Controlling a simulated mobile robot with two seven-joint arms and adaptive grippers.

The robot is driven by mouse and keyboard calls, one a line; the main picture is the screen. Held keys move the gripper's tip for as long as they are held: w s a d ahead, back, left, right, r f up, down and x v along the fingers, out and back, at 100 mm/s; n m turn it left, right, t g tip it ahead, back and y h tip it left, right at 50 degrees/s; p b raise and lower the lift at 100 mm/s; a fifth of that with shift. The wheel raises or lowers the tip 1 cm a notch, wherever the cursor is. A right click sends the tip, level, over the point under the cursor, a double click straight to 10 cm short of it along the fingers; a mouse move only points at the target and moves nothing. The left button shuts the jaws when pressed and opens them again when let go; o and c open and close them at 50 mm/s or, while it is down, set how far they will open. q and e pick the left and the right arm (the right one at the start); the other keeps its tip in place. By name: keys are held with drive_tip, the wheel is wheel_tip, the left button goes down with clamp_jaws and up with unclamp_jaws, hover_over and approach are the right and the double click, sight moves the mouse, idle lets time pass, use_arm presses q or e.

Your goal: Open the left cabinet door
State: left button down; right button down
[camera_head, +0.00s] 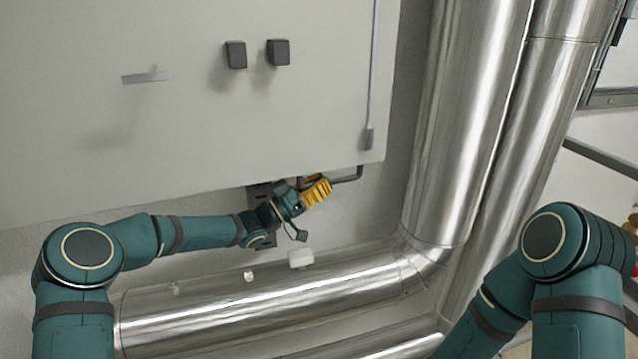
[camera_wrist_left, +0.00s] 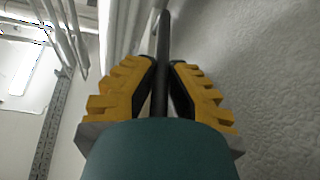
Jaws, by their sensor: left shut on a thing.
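The light grey cabinet front (camera_head: 200,130) fills the upper left of the head view. Two small dark blocks (camera_head: 236,55) (camera_head: 279,52) and a flat grey handle-like piece (camera_head: 147,77) are on it. My left gripper (camera_head: 317,192), with yellow fingers, is just below the cabinet's lower edge near its right end. A thin dark rod (camera_head: 347,179) bends from under the cabinet toward it. In the left wrist view a dark rod (camera_wrist_left: 163,50) runs between the fingers, and the gripper is shut on it. The right arm shows at right, but its gripper is out of view.
Large shiny pipes (camera_head: 460,120) stand right of the cabinet, and another (camera_head: 260,305) runs low below my left gripper. A thin vertical conduit (camera_head: 373,70) with a grey end piece runs near the cabinet's right edge. A textured wall (camera_wrist_left: 270,80) is close beside the left gripper.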

use_arm(q)
drive_tip(key=s+d+m+g+h+b, duration=0.1)
drive_tip(key=s+d+g, duration=0.2)
drive_tip(key=s, duration=0.5)
drive_tip(key=shift+s+r+m+b, duration=0.15)
drive_tip(key=shift+s+m+b, duration=0.1)
drive_tip(key=shift+m+b, duration=0.1)
drive_tip(key=c, duration=1)
unclamp_jaws()
drive_tip(key=shift+d, duration=0.1)
drive_tip(key=v, duration=1.2)
